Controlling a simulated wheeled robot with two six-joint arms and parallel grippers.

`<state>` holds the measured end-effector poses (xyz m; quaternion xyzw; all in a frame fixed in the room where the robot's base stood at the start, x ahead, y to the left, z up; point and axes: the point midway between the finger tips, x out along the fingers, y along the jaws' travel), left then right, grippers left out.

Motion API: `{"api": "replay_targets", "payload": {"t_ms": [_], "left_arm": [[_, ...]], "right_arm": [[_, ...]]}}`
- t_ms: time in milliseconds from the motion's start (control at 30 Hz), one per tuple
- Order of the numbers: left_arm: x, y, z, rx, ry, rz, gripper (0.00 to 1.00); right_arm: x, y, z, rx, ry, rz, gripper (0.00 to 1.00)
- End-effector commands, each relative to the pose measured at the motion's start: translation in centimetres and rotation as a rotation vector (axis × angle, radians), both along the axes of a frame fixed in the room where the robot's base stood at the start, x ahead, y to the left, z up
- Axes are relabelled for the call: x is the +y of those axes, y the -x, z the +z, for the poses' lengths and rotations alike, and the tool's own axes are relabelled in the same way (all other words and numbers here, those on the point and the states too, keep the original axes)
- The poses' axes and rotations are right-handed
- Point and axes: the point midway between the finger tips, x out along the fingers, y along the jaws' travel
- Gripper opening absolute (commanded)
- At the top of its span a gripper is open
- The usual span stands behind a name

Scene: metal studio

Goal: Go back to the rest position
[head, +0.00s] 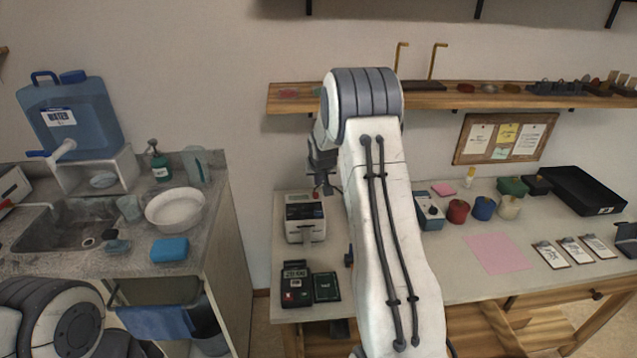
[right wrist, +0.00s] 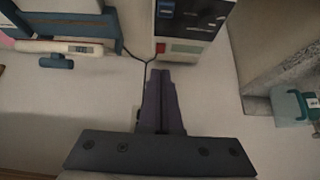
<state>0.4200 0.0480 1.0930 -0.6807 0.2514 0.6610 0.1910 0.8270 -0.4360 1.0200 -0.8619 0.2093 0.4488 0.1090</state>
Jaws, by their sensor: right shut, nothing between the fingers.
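My right arm reaches up across the middle of the head view, over the white workbench (head: 470,275). My right gripper (head: 326,190) hangs at the arm's left side, above and close to a white box-shaped device (head: 304,214). In the right wrist view the two dark fingers of the gripper (right wrist: 160,75) are together with nothing between them. The white device with a red button (right wrist: 185,30) lies just ahead of the fingertips there. My left arm shows only in part at the lower left of the head view; its gripper is out of frame.
A card terminal (head: 296,285) lies at the bench's left end. A wooden shelf (head: 440,98) runs above the bench. Coloured jars (head: 484,207), clipboards (head: 575,250) and a black tray (head: 585,190) are to the right. A sink counter (head: 110,262) stands left, across a gap.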

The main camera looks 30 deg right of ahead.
Motion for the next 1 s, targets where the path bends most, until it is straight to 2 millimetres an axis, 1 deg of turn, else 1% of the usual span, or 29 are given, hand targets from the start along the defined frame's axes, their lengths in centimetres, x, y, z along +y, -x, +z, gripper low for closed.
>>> {"api": "replay_targets", "payload": {"t_ms": [533, 567, 633, 667, 733, 767, 800, 833, 867, 900, 967, 1000], "left_arm": [[0.0, 0.0, 0.0, 0.0, 0.0, 0.0, 0.5], [0.0, 0.0, 0.0, 0.0, 0.0, 0.0, 0.5], [0.0, 0.0, 0.0, 0.0, 0.0, 0.0, 0.5], [0.0, 0.0, 0.0, 0.0, 0.0, 0.0, 0.5], [0.0, 0.0, 0.0, 0.0, 0.0, 0.0, 0.5], [0.0, 0.0, 0.0, 0.0, 0.0, 0.0, 0.5], [0.0, 0.0, 0.0, 0.0, 0.0, 0.0, 0.5], [0.0, 0.0, 0.0, 0.0, 0.0, 0.0, 0.5], [0.0, 0.0, 0.0, 0.0, 0.0, 0.0, 0.5], [0.0, 0.0, 0.0, 0.0, 0.0, 0.0, 0.5], [0.0, 0.0, 0.0, 0.0, 0.0, 0.0, 0.5], [0.0, 0.0, 0.0, 0.0, 0.0, 0.0, 0.5]], "right_arm": [[0.1, 0.1, 0.1, 0.001, 0.0, 0.001, 0.0], [0.3, 0.0, 0.1, 0.001, 0.0, 0.004, 0.0], [1.5, 0.0, 0.5, 0.008, -0.003, 0.022, 0.0], [2.5, 0.1, 0.8, 0.013, -0.005, 0.037, 0.0], [5.7, 0.4, 1.7, 0.034, -0.013, 0.083, 0.0], [7.4, 0.7, 2.1, 0.046, -0.019, 0.109, 0.0], [10.1, 1.2, 2.8, 0.064, -0.024, 0.149, 0.0], [12.2, 1.9, 3.3, 0.081, -0.028, 0.183, 0.0], [14.3, 2.6, 3.8, 0.097, -0.032, 0.218, 0.0], [17.2, 3.8, 4.3, 0.122, -0.041, 0.266, 0.0], [21.2, 6.0, 5.2, 0.16, -0.047, 0.339, 0.0], [23.8, 7.7, 5.7, 0.185, -0.052, 0.389, 0.0]]}}
